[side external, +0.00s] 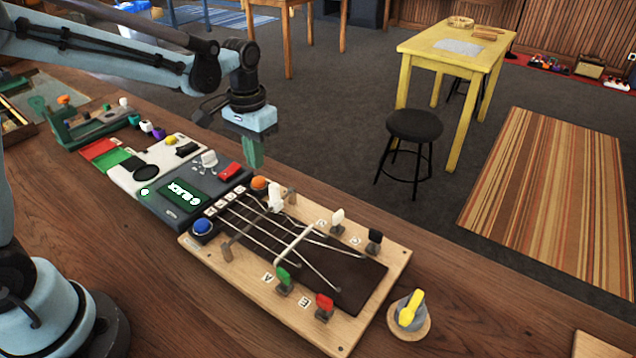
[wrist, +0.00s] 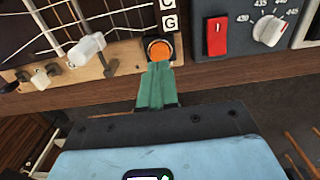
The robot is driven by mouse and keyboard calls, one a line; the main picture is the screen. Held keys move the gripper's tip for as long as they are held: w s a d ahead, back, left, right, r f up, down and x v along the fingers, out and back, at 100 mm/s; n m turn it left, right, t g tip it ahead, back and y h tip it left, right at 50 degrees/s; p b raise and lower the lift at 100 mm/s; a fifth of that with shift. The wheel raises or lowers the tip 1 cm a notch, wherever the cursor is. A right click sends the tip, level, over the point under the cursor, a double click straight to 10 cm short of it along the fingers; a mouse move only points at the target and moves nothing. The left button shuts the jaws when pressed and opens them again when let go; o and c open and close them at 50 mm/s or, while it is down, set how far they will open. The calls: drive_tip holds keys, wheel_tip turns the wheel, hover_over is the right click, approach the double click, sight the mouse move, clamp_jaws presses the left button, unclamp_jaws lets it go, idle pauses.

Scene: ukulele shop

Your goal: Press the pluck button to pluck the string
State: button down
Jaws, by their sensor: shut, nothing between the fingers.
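A wooden string board (side external: 372,271) lies on the workbench, with strings over a dark panel and letter-marked coloured pegs. An orange round button (side external: 259,183) sits at its far-left corner, and a blue round button (side external: 202,227) at its near-left corner. No label tells which is the pluck button. My gripper (side external: 254,162) has green fingers, shut and empty, pointing down just behind and above the orange button. In the wrist view the fingertips (wrist: 157,68) lie right beside the orange button (wrist: 158,49), which stays visible; contact does not show.
A grey tuner box (side external: 172,212) with a display, white knob (side external: 209,158) and red switch (side external: 229,172) stands left of the board. A white lever (side external: 275,198) rises close to the orange button. A yellow knob (side external: 411,308) stands to the right. Bare bench lies in front.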

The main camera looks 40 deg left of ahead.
drive_tip(key=shift+r, duration=1.8)
drive_tip(key=s+d+r+t, duration=0.1)
drive_tip(key=s+r+t, duration=0.1)
drive_tip(key=s+t, duration=0.5)
drive_tip(key=shift+s, duration=2.8)
drive_tip(key=shift+r, duration=0.1)
